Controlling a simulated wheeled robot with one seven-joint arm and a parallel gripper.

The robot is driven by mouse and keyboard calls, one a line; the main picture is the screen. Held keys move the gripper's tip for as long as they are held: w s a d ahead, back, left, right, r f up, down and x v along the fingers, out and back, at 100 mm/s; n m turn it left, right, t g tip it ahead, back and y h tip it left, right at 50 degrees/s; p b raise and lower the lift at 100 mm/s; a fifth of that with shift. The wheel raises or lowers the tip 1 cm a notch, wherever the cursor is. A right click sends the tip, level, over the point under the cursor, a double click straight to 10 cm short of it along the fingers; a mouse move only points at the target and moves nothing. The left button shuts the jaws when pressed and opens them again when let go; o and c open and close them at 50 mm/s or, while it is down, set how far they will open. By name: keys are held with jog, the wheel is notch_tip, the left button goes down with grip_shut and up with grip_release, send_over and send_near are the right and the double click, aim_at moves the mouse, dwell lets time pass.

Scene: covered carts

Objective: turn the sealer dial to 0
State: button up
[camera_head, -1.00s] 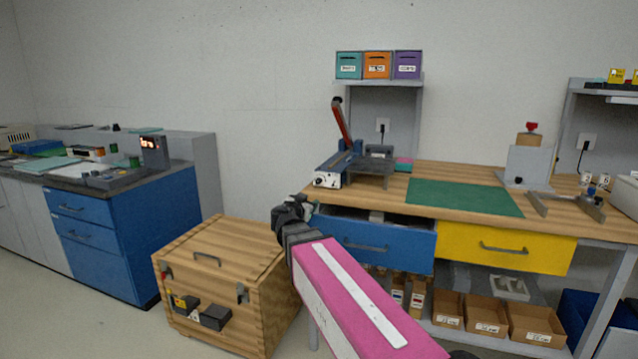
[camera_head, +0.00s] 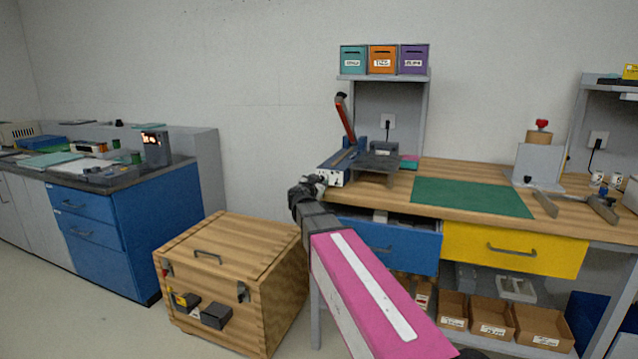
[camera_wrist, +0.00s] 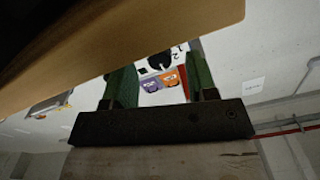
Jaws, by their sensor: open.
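The sealer (camera_head: 345,160) stands at the left end of the wooden bench, blue with a raised red lever and a pale control panel (camera_head: 332,179) facing front. In the wrist view its black dial (camera_wrist: 160,62) shows on the white panel, between my fingers, with the digits 1 and 2 beside it. The dial's exact setting cannot be read. My gripper (camera_wrist: 157,68) is open, its two green-faced fingers on either side of the dial in the picture. In the head view my gripper (camera_head: 311,186) is just in front of the panel; contact cannot be told.
The wooden bench edge fills the upper left of the wrist view, close to the fingers. A blue drawer (camera_head: 385,245) sits partly open below the sealer. A wooden crate (camera_head: 235,275) stands on the floor at left. A green mat (camera_head: 470,197) lies on the bench.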

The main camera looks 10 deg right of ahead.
jog(key=shift+w+d, duration=0.3)
jog(key=shift+w, duration=0.2)
jog(key=c, duration=0.9)
